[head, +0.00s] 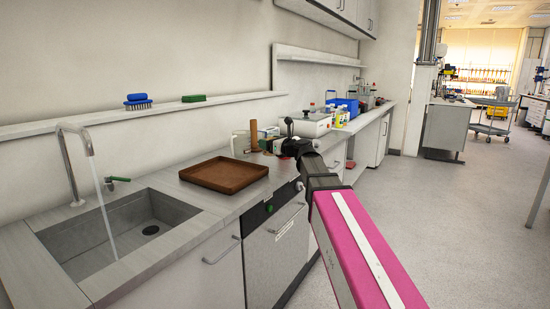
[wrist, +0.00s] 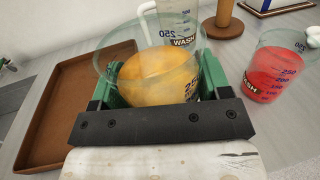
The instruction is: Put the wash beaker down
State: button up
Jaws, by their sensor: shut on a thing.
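My gripper (wrist: 162,82) has green fingers on both sides of a clear beaker (wrist: 122,58) with orange liquid, and is shut on it. The held beaker's label is partly hidden by the gripper; its base is hidden, so I cannot tell whether it touches the counter. Just behind it is another clear beaker (wrist: 180,22) marked WASH, partly hidden. A WASH beaker with red liquid (wrist: 275,75) stands to the right, apart from the gripper. In the head view my gripper (head: 283,146) is over the counter right of the brown tray (head: 225,175).
The empty brown tray also shows at the left of the wrist view (wrist: 60,110). A wooden post (wrist: 222,18) stands behind the beakers. The sink (head: 140,235) with running tap is at the left. A white device (head: 310,124) and blue crate (head: 345,106) stand further along the counter.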

jog(key=w+f, duration=0.1)
jog(key=w+d, duration=0.1)
jog(key=w+d+f, duration=0.1)
jog(key=w, duration=0.1)
jog(key=shift+d+f, duration=0.1)
jog(key=shift+f, duration=2.3)
jog(key=shift+f, duration=0.15)
jog(key=o, duration=1)
jog(key=shift+s+d, duration=0.1)
jog(key=shift+d, duration=0.05)
jog(key=shift+v, duration=5.85)
